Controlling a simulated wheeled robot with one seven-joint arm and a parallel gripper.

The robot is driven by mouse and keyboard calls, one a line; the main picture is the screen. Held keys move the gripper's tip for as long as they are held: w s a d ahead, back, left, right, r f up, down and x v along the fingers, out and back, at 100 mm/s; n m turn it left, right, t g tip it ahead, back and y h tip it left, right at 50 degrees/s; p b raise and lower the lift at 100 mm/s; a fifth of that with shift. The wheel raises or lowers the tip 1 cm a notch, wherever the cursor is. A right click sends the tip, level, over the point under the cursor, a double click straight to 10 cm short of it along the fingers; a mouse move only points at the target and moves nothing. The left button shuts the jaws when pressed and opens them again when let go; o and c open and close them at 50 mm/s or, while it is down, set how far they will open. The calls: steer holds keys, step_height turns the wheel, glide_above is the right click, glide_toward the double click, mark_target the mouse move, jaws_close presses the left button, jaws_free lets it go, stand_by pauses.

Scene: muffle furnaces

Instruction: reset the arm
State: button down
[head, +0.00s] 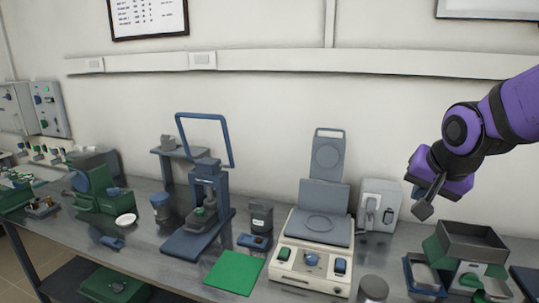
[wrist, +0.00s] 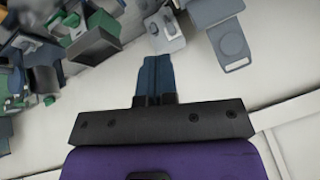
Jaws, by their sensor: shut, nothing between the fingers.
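My gripper (head: 424,209) is at the end of my purple and black arm, at the right of the head view. It is raised above the bench (head: 140,259), in front of the white wall, and touches nothing that I can see. In the wrist view, my gripper (wrist: 156,57) shows its two blue-grey fingers pressed together, with nothing held between them.
Below my gripper stand a grey open-topped box (head: 471,241) and a white box with a handle (head: 379,205). A cream device with a raised lid (head: 312,262), a blue press (head: 205,205) and a green mat (head: 235,272) lie further left. The air around the arm is clear.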

steer(key=s+r+n, duration=0.2)
steer(key=s+n, duration=0.1)
steer(key=s, duration=0.5)
steer(key=s+d+r+n+g, duration=0.1)
steer(key=s+r+n, duration=0.2)
steer(key=s, duration=0.5)
steer(key=shift+s, duration=0.3)
steer(key=shift+d, duration=0.1)
stand_by(0.7)
